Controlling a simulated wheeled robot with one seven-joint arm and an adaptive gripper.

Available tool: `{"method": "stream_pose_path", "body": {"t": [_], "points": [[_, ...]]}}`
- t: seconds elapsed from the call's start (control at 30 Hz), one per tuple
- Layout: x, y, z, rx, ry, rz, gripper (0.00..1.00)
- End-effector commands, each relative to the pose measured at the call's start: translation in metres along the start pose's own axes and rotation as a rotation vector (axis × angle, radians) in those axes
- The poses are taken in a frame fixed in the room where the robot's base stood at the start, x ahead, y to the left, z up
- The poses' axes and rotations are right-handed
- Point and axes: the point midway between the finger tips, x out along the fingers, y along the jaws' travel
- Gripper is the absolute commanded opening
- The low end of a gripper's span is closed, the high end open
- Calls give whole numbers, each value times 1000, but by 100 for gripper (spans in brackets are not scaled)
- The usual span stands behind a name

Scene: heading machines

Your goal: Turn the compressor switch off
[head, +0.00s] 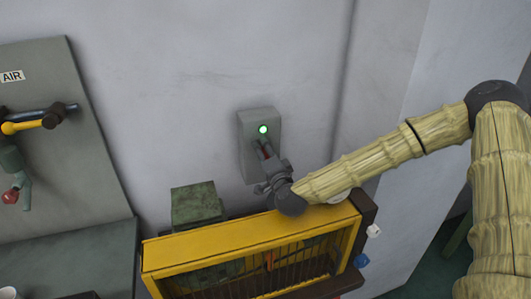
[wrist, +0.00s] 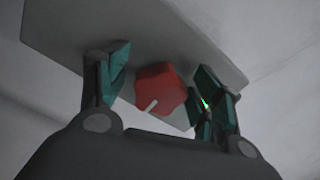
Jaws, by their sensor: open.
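The compressor switch is a grey box (head: 247,128) on the wall, with a lit green lamp (head: 263,129) near its top. Its red knob (wrist: 161,89) with a white pointer mark shows in the wrist view, between my gripper's fingers. In the head view the knob is mostly hidden by my gripper (head: 264,155), which reaches up to the box from below right. In the wrist view my gripper (wrist: 160,92) is open, one finger on each side of the knob. I cannot tell whether a finger touches it. A green glint shows at the right finger.
A yellow-framed cage-like machine (head: 215,250) stands below the switch, under my arm. A green box (head: 196,204) sits behind it. At left, a grey panel (head: 80,150) marked AIR carries a pipe with a yellow lever (head: 22,127). The wall around the switch is clear.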

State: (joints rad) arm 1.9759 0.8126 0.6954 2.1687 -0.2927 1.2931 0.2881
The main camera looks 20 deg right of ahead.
Motion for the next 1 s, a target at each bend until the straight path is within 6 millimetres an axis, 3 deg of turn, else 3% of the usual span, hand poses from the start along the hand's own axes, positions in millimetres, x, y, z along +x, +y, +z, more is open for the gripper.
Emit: {"method": "stream_pose_path", "body": {"t": [0.07, 0.33, 0.4, 0.67, 1.0], "points": [[0, 0, 0, 0, 0, 0, 66], [0, 0, 0, 0, 1, 0, 19], [0, 2, -7, 0, 3, 0, 18], [0, 0, -1, -31, 2, -1, 17], [0, 2, 1, -238, 0, -2, 17]]}}
